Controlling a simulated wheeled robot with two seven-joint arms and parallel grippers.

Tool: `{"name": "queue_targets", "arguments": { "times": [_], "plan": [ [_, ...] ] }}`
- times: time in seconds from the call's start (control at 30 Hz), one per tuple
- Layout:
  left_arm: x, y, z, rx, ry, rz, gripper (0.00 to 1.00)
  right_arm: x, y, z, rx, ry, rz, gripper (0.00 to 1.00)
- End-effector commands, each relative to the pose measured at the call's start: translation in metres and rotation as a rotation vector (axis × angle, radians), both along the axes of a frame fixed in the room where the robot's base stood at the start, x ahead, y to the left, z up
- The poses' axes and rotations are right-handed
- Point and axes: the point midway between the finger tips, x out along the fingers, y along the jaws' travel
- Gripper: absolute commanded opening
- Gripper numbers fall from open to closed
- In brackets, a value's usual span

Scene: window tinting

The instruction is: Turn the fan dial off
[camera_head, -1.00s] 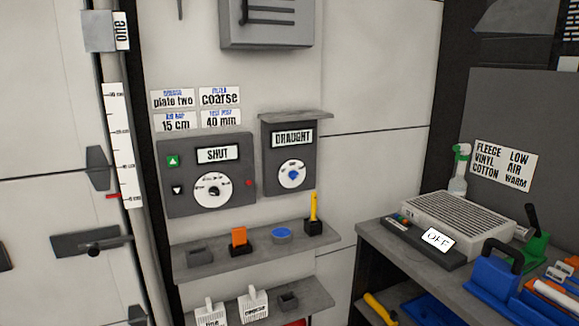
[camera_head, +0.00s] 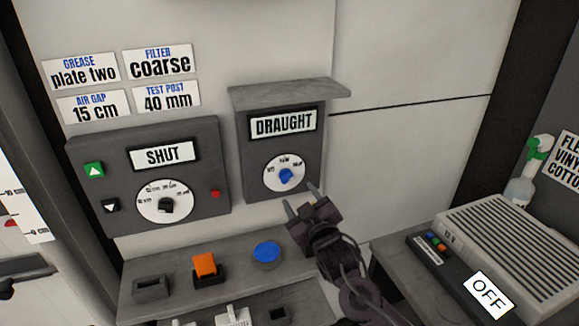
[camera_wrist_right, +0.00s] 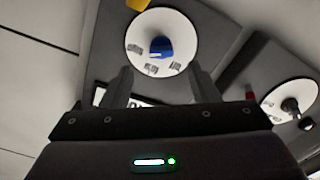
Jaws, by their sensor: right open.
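The fan dial is a blue knob (camera_head: 286,176) on a white round plate (camera_head: 272,184), set in a dark wall box (camera_head: 245,186) under a sign reading DRAUGHT. The knob also shows in the right wrist view (camera_wrist_right: 161,47), top centre, beyond the fingers. My right gripper (camera_head: 302,200) is in front of the box, just below and right of the dial. In the right wrist view its two fingers (camera_wrist_right: 157,85) are apart with nothing between them. It appears apart from the knob. My left gripper is not in view.
A second box (camera_head: 90,140) left has a black knob (camera_head: 166,205), buttons and a SHUT sign. A shelf (camera_head: 225,287) below holds an orange block (camera_head: 205,264) and a blue disc (camera_head: 267,252). A ledge (camera_head: 290,91) overhangs the dial. A grey vented unit (camera_head: 510,250) stands right.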

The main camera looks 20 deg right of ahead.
Motion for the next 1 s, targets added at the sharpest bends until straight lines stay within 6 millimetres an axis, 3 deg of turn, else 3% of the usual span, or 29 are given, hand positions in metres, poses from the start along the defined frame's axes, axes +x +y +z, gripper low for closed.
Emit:
{"name": "queue_targets", "arguments": {
  "times": [0.37,0.53,0.73,0.93,1.0],
  "plan": [
    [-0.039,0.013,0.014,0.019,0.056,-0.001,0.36,0.051,0.002,0.005,0.000,-0.005,-0.001,0.55],
    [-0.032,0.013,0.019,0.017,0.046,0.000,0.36,0.069,0.003,0.003,-0.001,-0.003,0.001,0.55],
    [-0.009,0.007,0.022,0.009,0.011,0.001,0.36,0.077,0.003,0.001,0.000,-0.002,0.001,0.55],
    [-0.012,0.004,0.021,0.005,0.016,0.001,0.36,0.077,0.003,0.001,0.000,-0.002,0.001,0.55],
    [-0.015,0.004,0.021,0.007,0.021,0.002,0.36,0.077,0.003,0.001,0.000,-0.002,0.001,0.45]
  ]
}}
